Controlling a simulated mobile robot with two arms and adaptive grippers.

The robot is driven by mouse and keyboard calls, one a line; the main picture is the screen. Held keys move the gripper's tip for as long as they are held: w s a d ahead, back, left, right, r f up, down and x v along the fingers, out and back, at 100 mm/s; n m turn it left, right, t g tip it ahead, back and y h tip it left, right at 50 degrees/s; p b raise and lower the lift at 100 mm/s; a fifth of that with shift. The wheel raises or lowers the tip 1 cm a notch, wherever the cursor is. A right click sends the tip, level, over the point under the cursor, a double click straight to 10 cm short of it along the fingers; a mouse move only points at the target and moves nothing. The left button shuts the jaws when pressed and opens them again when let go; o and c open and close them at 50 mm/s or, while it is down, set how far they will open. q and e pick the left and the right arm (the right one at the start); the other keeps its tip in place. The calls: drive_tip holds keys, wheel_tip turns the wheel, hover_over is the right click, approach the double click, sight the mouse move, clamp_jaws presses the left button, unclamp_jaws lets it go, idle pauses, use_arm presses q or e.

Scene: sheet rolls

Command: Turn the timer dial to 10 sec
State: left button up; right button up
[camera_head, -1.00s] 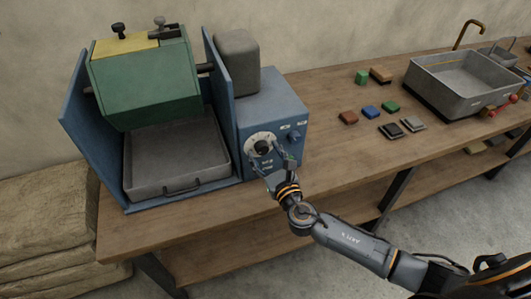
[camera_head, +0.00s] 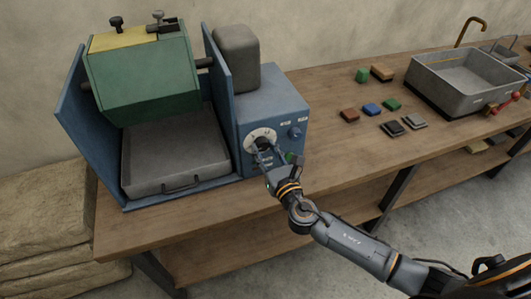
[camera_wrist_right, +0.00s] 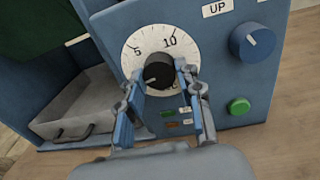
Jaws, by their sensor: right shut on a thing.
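The timer dial is a black knob (camera_wrist_right: 158,70) on a round white scale plate (camera_wrist_right: 133,61) marked 5 and 10, on the front of a blue control box (camera_head: 272,105). A pale mark shows at the knob's lower left in the right wrist view; I cannot read its setting surely. My right gripper (camera_wrist_right: 159,74) is shut on the knob, one finger on each side. In the head view my right gripper (camera_head: 267,157) covers the lower part of the dial. My left gripper is out of view.
Right of the dial are a blue knob (camera_wrist_right: 252,42) under an UP label and a green button (camera_wrist_right: 238,106). A green drum (camera_head: 142,78) hangs over a grey tray (camera_head: 178,150) at left. Small coloured blocks (camera_head: 371,110) and a grey sink (camera_head: 463,80) stand at right.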

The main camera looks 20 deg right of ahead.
drive_tip(key=m+b, duration=0.2)
drive_tip(key=m, duration=0.2)
drive_tip(key=shift+f, duration=0.2)
drive_tip(key=m+b, duration=0.2)
drive_tip(key=m, duration=0.1)
drive_tip(key=shift+m, duration=0.3)
drive_tip(key=m+b, duration=0.1)
drive_tip(key=m, duration=0.3)
drive_tip(key=shift+r+h, duration=0.1)
drive_tip(key=shift+h, duration=0.2)
drive_tip(key=m+b, duration=0.1)
drive_tip(key=m, duration=0.1)
drive_tip(key=shift+a+m, duration=0.1)
drive_tip(key=shift+m, duration=0.3)
drive_tip(key=m, duration=0.3)
drive_tip(key=shift+m+h, duration=0.3)
drive_tip(key=shift+m, duration=0.1)
drive_tip(key=m, duration=0.3)
drive_tip(key=shift+r, duration=0.1)
drive_tip(key=m, duration=0.3)
drive_tip(key=shift+m, duration=0.3)
drive_tip(key=shift+m+h+p, duration=0.4)
drive_tip(key=shift+m+p, duration=0.2)
drive_tip(key=shift+m, duration=1.4)
